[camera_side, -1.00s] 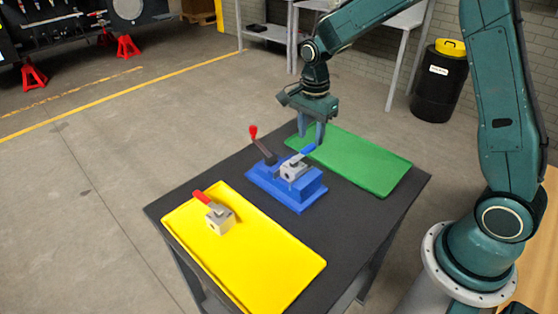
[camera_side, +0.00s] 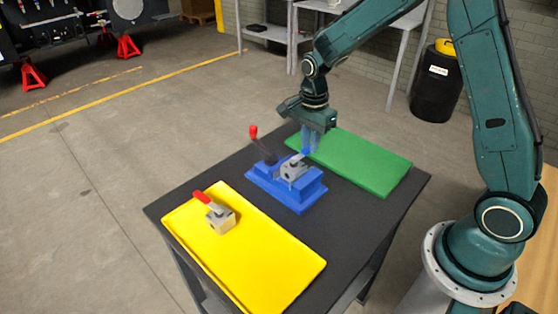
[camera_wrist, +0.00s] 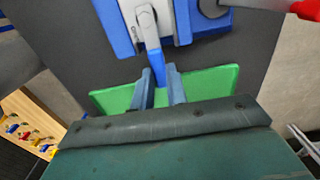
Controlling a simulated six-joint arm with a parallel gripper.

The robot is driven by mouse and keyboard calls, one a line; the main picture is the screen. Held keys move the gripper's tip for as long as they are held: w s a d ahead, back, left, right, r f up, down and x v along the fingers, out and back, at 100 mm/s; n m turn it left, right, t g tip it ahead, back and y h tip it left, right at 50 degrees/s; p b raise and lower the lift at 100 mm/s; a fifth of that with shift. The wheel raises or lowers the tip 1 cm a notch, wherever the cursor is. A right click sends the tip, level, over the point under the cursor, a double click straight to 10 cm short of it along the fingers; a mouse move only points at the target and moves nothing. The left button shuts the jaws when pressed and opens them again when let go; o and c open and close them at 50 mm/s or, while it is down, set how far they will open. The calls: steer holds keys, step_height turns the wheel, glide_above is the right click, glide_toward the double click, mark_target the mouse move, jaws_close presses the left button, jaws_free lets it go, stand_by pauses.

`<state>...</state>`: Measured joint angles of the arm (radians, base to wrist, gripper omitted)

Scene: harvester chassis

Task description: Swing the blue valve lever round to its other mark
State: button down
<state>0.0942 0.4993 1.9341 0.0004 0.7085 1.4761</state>
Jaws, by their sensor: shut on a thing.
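The blue valve lever (camera_side: 304,153) sits on a grey valve (camera_side: 291,172) on the blue block (camera_side: 310,188) in the side view. The lever points back and to the right, toward the green mat. My gripper (camera_side: 309,149) is shut on the lever's end, with its fingers pointing down. In the wrist view the lever (camera_wrist: 154,56) runs from the valve (camera_wrist: 147,22) down between the fingertips of my gripper (camera_wrist: 161,75). I cannot make out the marks in either view.
A black lever with a red knob (camera_side: 253,132) stands close left of the valve. A yellow tray (camera_side: 265,268) at the front holds another valve with a red handle (camera_side: 201,196). A green mat (camera_side: 365,166) lies behind. Dark table surface (camera_side: 180,190) is clear around them.

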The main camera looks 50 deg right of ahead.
steer(key=shift+w, duration=0.15)
steer(key=w+n, duration=0.1)
steer(key=n, duration=0.2)
steer(key=w+a+n, duration=0.1)
steer(key=w+n, duration=0.1)
steer(key=n, duration=0.1)
steer(key=w+a+n, duration=0.1)
steer(key=n, duration=0.2)
steer(key=shift+w+n, duration=0.15)
steer(key=shift+n, duration=0.15)
steer(key=a+n, duration=0.1)
steer(key=n, duration=0.1)
steer(key=w+a+n, duration=0.1)
steer(key=n, duration=0.1)
steer(key=shift+w, duration=0.1)
steer(key=shift+w+a+n, duration=0.1)
steer(key=shift+a+n, duration=0.45)
steer(key=shift+n, duration=0.6)
steer(key=shift+w+a+n, duration=0.1)
steer(key=shift+a+n, duration=0.4)
steer(key=shift+n, duration=0.65)
steer(key=c, duration=1.4)
jaws_free()
steer(key=shift+s, duration=0.1)
steer(key=shift+r, duration=0.15)
